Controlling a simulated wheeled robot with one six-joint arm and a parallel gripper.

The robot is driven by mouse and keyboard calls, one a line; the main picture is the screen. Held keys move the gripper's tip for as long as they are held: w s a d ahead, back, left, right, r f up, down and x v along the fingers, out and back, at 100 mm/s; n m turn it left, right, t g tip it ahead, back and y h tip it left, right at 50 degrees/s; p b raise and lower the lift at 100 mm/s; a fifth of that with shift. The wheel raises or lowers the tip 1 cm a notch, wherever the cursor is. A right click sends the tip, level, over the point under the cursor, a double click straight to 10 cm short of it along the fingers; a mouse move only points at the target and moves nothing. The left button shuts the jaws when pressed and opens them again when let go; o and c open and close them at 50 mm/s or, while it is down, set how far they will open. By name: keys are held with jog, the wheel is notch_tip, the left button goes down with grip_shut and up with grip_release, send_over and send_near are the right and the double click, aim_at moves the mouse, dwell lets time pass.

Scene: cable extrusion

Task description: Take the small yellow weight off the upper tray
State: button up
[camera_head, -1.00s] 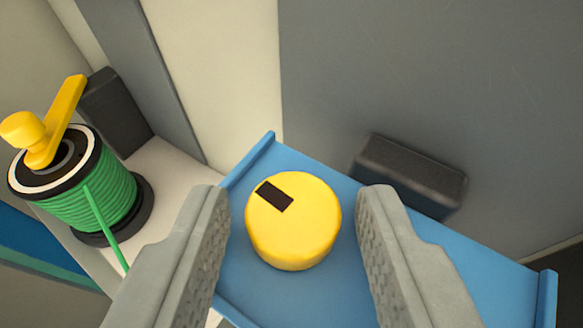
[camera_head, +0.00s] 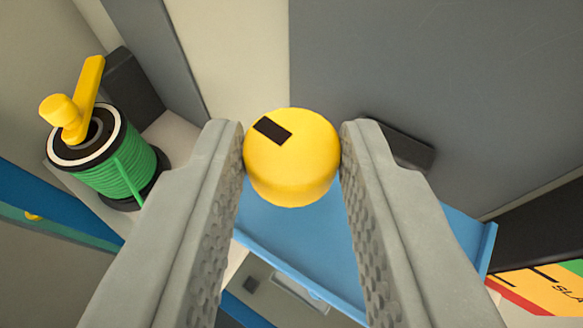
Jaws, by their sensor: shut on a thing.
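The small yellow weight (camera_head: 290,165) is a round, short cylinder with a dark rectangular mark on its top. My gripper (camera_head: 291,160) is shut on it, with one grey textured finger touching each side near the fingertips. The blue upper tray (camera_head: 300,245) lies below and behind the weight, partly hidden by the fingers and the weight. I cannot tell for sure whether the weight's underside is clear of the tray.
A spool of green cable (camera_head: 115,170) with a yellow crank handle (camera_head: 80,105) stands at the left. A black block (camera_head: 400,145) is on the grey wall behind the tray. A coloured panel with red, yellow and green (camera_head: 540,287) shows at lower right.

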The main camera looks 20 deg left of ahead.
jog(key=shift+r, duration=1.4)
jog(key=shift+s+r, duration=0.15)
jog(key=shift+r, duration=0.25)
jog(key=s+a, duration=0.2)
jog(key=s, duration=0.7)
jog(key=s+a, duration=0.3)
jog(key=s, duration=0.6)
jog(key=shift+s+a, duration=0.15)
jog(key=shift+a, duration=0.15)
jog(key=o, duration=0.4)
jog(key=shift+c, duration=1.3)
